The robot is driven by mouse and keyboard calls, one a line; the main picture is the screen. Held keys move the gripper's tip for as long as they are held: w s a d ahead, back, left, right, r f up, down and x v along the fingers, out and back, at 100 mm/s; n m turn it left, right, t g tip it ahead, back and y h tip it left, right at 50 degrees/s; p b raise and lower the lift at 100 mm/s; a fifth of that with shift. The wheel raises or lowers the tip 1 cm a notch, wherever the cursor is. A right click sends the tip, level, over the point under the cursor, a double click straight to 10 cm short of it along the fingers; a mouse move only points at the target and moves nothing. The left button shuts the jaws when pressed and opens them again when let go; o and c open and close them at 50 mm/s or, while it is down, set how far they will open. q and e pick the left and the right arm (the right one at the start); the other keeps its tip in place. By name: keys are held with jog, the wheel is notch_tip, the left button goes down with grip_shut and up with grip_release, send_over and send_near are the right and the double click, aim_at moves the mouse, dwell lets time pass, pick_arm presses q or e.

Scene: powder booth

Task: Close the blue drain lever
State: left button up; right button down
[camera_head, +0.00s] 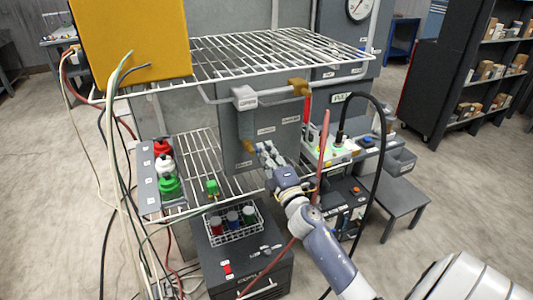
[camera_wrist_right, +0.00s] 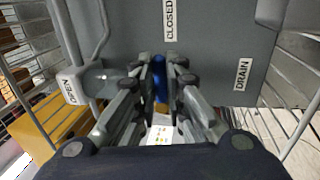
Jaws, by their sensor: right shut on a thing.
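The blue drain lever (camera_wrist_right: 160,78) shows as a narrow blue strip between the fingers of my right gripper (camera_wrist_right: 160,92) in the right wrist view. The fingers are shut on it, and they hide much of it. It lies in front of a grey panel (camera_wrist_right: 205,50) with a CLOSED label (camera_wrist_right: 169,20) and a DRAIN label (camera_wrist_right: 242,74). My left gripper is not in view.
A wire shelf (camera_head: 270,52) spans above the panel. A yellow box (camera_head: 130,40) with hanging cables stands at the left. Red, white and green knobs (camera_head: 165,165) sit on the left plate. A black hose (camera_head: 381,130) curves right of my arm. A vial rack (camera_head: 233,234) stands below.

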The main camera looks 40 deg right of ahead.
jog(key=shift+d+r, duration=0.1)
jog(key=shift+r, duration=0.15)
jog(key=c, duration=2)
grip_release()
jog(key=o, duration=0.3)
jog(key=shift+o, duration=0.2)
jog(key=shift+w+f, duration=0.1)
jog(key=shift+f, duration=0.05)
jog(key=v, duration=1.2)
jog(key=shift+f, duration=0.1)
